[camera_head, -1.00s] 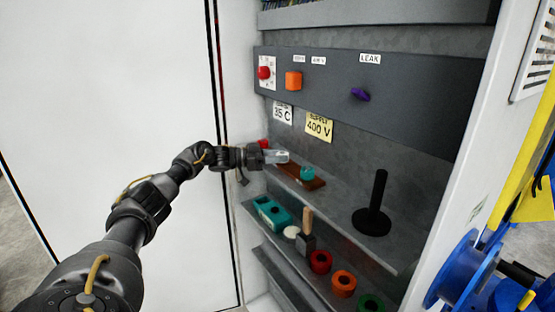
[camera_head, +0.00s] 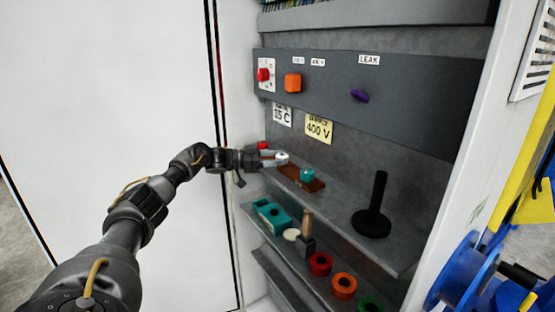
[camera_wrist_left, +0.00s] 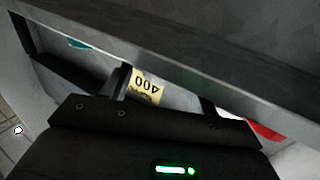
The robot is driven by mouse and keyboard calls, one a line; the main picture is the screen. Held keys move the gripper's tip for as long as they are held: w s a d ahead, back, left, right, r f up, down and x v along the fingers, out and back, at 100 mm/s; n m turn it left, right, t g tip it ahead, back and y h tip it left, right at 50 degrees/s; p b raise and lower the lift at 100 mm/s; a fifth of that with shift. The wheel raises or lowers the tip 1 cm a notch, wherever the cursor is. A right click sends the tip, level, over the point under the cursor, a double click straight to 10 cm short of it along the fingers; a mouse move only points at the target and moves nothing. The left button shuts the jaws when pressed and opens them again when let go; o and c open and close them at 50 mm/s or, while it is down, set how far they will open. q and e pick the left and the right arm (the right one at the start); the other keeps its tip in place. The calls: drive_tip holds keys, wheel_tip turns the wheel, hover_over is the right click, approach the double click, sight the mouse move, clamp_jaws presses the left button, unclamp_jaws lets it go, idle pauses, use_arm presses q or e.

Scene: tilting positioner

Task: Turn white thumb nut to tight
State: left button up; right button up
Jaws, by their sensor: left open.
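A small white piece, which looks like the white thumb nut (camera_head: 282,157), shows at the left end of a brown base (camera_head: 290,172) on the upper shelf. A teal round knob (camera_head: 307,174) sits on the same base. My left gripper (camera_head: 272,158) reaches in from the left, with its open fingertips at the white piece. I cannot tell whether they touch it. In the left wrist view, the dark gripper body fills the bottom, and the nut cannot be made out. A bit of teal (camera_wrist_left: 78,43) shows at the upper left there. My right gripper is not in view.
A black post on a round base (camera_head: 372,215) stands to the right on the shelf. A red piece (camera_head: 263,145) is just behind my gripper. The lower shelf holds a teal block (camera_head: 271,215) and colored rings. A panel with knobs (camera_head: 420,110) overhangs the shelf.

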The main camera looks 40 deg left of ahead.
use_arm(q)
drive_tip(key=b+v, duration=0.3)
drive_tip(key=v, duration=0.7)
idle(0.3)
